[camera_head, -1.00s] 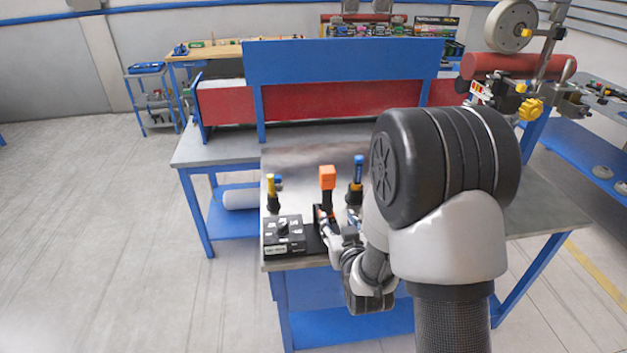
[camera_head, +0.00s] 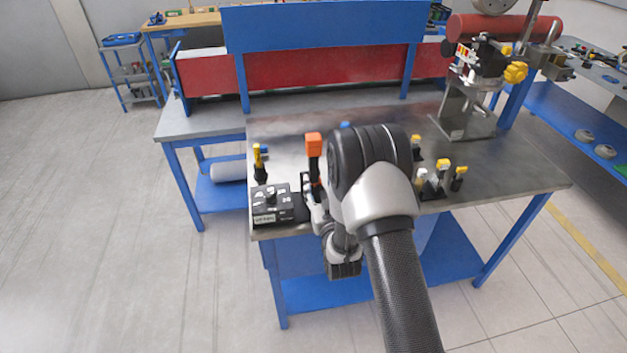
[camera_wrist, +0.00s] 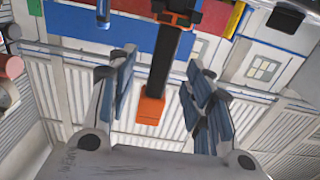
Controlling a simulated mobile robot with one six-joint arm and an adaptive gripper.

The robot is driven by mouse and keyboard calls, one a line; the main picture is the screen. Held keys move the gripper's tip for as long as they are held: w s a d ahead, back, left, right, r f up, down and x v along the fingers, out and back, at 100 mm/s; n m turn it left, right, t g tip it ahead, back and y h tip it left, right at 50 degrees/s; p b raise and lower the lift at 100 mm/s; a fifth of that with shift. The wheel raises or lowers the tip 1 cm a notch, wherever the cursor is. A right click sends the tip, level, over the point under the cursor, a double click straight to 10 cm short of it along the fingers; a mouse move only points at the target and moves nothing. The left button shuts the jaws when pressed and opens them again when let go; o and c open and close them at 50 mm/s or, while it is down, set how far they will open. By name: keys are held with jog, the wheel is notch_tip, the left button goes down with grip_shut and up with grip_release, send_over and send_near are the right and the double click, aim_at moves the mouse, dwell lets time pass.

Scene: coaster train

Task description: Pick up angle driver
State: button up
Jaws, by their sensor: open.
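The angle driver (camera_head: 314,150), a tool with an orange top and a dark body, stands upright near the front left of the metal table. In the wrist view its black shaft and orange end (camera_wrist: 150,110) show between my two fingers. My gripper (camera_wrist: 162,92) is open, with one finger on each side of the tool and gaps on both sides. In the head view my gripper (camera_head: 312,192) is close beside the tool's lower part, partly hidden by my arm. Whether a finger touches the tool cannot be told.
A black box (camera_head: 270,205) sits left of the tool at the table's front edge. A yellow-topped tool (camera_head: 258,160) stands behind it. Several small yellow-topped items (camera_head: 441,178) and a metal stand (camera_head: 465,115) are on the right. The metal table (camera_head: 510,170) is bare at far right.

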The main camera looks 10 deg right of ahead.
aim_at(315, 172)
jog(key=w, duration=0.7)
jog(key=shift+w+a+f+b, duration=0.1)
jog(key=shift+w+a+b, duration=0.1)
jog(key=shift+b, duration=0.2)
jog(key=shift+c, duration=0.2)
grip_shut()
dwell(0.5)
jog(key=shift+r, duration=0.2)
